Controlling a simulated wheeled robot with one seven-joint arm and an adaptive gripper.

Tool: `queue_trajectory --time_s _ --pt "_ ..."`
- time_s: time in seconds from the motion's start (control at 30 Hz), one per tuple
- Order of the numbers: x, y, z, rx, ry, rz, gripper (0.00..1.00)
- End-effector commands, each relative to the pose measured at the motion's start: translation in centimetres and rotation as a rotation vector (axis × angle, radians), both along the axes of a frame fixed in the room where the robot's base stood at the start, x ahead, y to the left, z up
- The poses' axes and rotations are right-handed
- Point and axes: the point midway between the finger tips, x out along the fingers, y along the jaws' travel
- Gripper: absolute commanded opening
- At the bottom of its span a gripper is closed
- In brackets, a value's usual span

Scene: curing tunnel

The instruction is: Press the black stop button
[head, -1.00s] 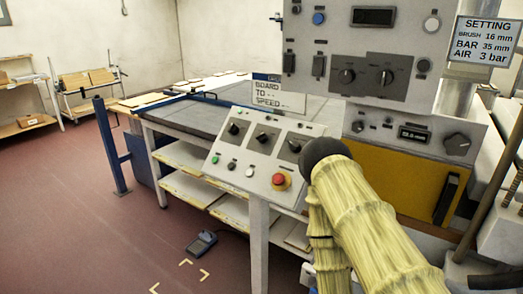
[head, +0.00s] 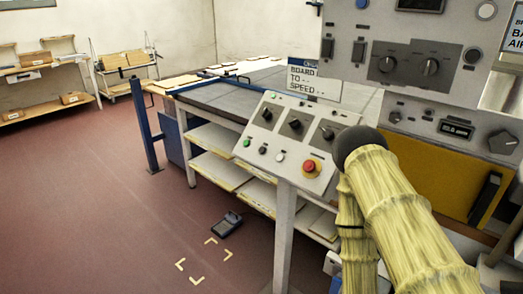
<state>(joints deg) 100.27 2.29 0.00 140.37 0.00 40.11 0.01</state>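The black button (head: 263,149) is small and round, in the lower row of the tilted grey control panel (head: 268,133) on a post. A green button (head: 247,142) is to its left. A white button (head: 280,157) and a large red mushroom button (head: 309,168) on a yellow base are to its right. Three black rotary knobs sit above this row. My arm, in a yellowish sleeve with a dark round joint, stands at the right and comes close to the panel's right edge in the picture. My gripper is not in view.
Behind the panel stands a long table (head: 225,96) with lower shelves. A larger grey control cabinet (head: 415,66) with a yellow door is at the right. A blue post (head: 149,135) and a foot pedal (head: 227,220) are on the left. The red floor (head: 90,190) is mostly clear there.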

Motion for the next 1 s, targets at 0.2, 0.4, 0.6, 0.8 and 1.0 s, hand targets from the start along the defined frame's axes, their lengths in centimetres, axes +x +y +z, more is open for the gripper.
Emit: queue_trajectory --time_s 0.2,0.4,0.6,0.8,1.0 --pt "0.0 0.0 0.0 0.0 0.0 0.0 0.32" --pt "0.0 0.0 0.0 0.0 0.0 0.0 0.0" --pt "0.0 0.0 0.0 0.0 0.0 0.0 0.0" --pt "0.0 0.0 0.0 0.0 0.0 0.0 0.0" --pt "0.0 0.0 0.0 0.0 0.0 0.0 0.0"
